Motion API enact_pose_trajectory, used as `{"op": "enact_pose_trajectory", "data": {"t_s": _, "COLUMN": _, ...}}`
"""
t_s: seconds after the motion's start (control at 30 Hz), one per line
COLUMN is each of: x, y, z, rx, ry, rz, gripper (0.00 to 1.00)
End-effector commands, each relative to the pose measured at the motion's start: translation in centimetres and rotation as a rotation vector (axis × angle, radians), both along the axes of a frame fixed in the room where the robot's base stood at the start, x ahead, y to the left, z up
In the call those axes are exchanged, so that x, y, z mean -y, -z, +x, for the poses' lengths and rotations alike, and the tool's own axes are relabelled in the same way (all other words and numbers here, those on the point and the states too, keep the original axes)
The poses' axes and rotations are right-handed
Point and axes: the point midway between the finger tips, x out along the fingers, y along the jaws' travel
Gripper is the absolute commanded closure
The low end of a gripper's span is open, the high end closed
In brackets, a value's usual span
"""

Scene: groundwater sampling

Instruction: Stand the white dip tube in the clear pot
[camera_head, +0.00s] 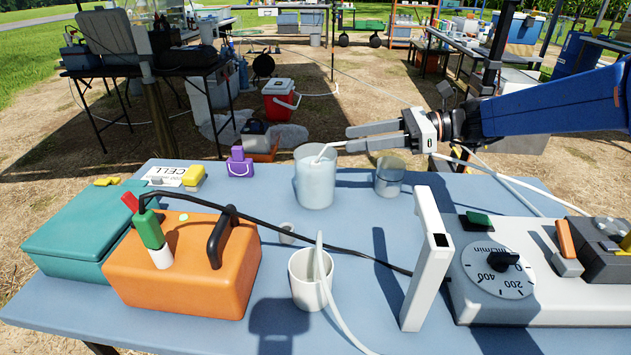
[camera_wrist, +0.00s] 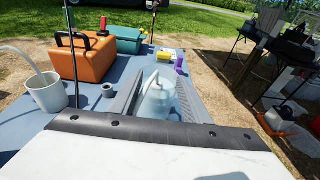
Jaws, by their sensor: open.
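A clear, bluish pot (camera_head: 315,182) stands upright on the blue table, left of my gripper. The white dip tube (camera_head: 324,152) stands in it at a slant, its upper end past the rim towards the right. In the wrist view the pot (camera_wrist: 158,104) shows between my fingers, with the tube (camera_wrist: 152,81) in it. My gripper (camera_head: 350,138) is open and level, its fingertips pointing left just above and right of the pot's rim. The tube's upper end is close to the lower fingertip; I cannot tell whether they touch. The tube's lower end is indistinct through the wall.
A clear glass jar (camera_head: 389,177) stands below my gripper. An orange case (camera_head: 185,268) is at left, a white upright frame (camera_head: 427,262) and dial unit (camera_head: 500,272) at right.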

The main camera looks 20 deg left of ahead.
Motion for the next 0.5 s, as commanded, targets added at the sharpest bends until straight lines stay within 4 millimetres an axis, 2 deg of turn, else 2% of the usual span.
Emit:
{"op": "enact_pose_trajectory", "data": {"t_s": 0.03, "x": 1.0, "y": -0.2, "z": 0.4, "rx": 0.001, "ry": 0.005, "rz": 0.000, "gripper": 0.57}}
{"op": "enact_pose_trajectory", "data": {"t_s": 0.3, "x": 5.6, "y": -1.3, "z": 1.5, "rx": 0.000, "ry": 0.004, "rz": 0.001, "gripper": 0.57}}
{"op": "enact_pose_trajectory", "data": {"t_s": 0.5, "x": 8.1, "y": -1.8, "z": 2.0, "rx": 0.000, "ry": 0.003, "rz": 0.000, "gripper": 0.57}}
